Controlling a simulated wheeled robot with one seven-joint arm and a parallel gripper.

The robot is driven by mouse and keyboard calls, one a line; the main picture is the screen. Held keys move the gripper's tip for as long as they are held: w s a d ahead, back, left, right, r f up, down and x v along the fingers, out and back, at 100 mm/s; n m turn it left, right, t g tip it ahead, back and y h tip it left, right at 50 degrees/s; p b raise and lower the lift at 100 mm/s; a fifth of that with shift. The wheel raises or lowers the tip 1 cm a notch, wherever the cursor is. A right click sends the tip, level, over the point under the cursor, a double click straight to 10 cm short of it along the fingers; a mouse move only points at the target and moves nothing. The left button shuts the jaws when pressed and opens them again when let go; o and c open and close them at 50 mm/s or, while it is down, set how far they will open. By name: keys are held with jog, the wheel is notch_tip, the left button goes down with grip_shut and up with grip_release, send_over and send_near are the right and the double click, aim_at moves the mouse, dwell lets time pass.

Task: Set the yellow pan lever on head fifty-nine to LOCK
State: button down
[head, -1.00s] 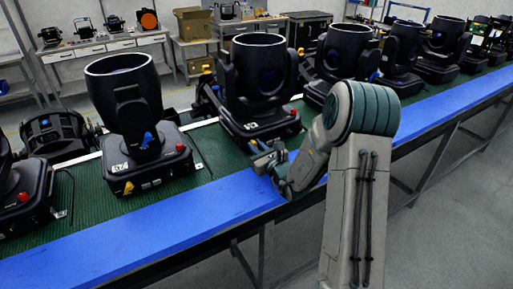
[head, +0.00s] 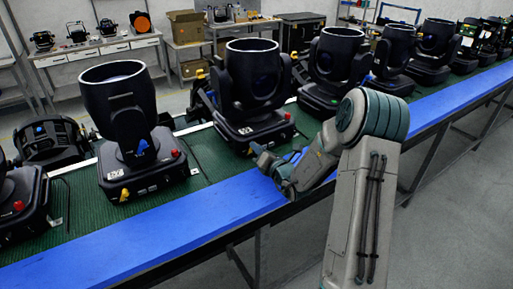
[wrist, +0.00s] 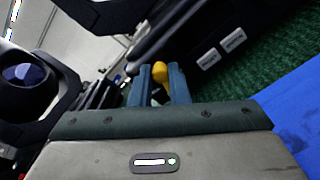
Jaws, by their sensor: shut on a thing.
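My gripper (head: 262,157) is at the front of the base of the middle moving head (head: 254,85), just above the conveyor's blue edge. In the wrist view the two blue-grey fingers (wrist: 160,84) are closed around the yellow lever (wrist: 160,71), whose rounded end shows between and just beyond their tips. The number on this head is not readable in either view. The lever's LOCK marking does not show.
A neighbouring head (head: 118,95) with its own yellow lever (head: 125,194) stands to the left. More heads (head: 340,62) line the green belt (head: 216,168) to the right. The blue edge strip (head: 150,240) in front is clear. Two white labels (wrist: 208,60) show beside the fingers.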

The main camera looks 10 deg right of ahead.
jog(key=shift+w+d+f+m, duration=0.1)
jog(key=shift+d+m, duration=0.15)
jog(key=shift+m, duration=0.55)
jog(key=c, duration=1.4)
grip_release()
jog(key=b+v, duration=0.2)
jog(key=v, duration=1.2)
